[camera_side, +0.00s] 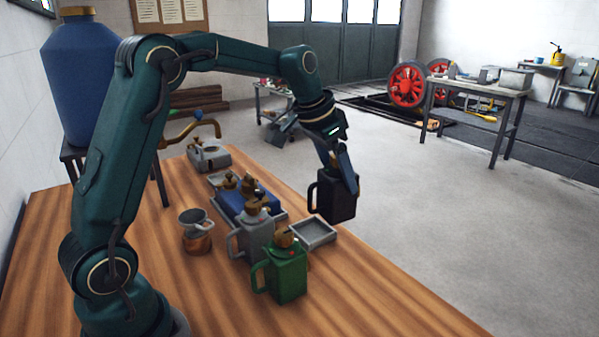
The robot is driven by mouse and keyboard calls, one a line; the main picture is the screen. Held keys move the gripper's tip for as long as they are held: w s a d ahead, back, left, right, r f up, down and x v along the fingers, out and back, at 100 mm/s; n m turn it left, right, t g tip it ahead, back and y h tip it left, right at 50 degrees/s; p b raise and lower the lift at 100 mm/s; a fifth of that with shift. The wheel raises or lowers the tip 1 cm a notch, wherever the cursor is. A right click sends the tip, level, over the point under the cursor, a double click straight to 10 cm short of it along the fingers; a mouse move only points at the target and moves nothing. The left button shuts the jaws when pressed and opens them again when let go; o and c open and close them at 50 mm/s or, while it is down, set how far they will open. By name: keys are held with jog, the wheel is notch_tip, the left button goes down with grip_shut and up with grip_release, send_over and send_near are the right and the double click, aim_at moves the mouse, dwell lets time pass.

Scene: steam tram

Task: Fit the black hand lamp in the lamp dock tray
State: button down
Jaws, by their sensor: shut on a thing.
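The black hand lamp (337,200) is a dark boxy can with a handle at its left side. My gripper (347,172) is shut on it at its top and holds it in the air, roughly upright, near the table's right edge. The lamp dock tray (316,241) looks to be the small grey square tray with a raised rim, empty inside, on the wooden table. The lamp is above and a little to the right of this tray in the picture. The gap between lamp and tray is hard to judge from this angle.
A grey lamp (255,232) and a green lamp (287,273) stand just left of and in front of the tray. A blue-lined tray (281,213) with brass parts lies behind. A copper pot (197,240) stands further left. The wooden table (370,300) is clear at front right.

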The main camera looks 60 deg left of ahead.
jog(key=a+f+n, duration=0.1)
jog(key=a+f, duration=0.4)
jog(key=a, duration=0.1)
jog(key=shift+s+a+f+n, duration=0.2)
jog(key=shift+a+n, duration=0.1)
jog(key=shift+a, duration=0.05)
jog(key=shift+f, duration=1.4)
dwell(2.5)
grip_release()
jog(key=shift+v, duration=2.55)
jog(key=shift+d, duration=0.1)
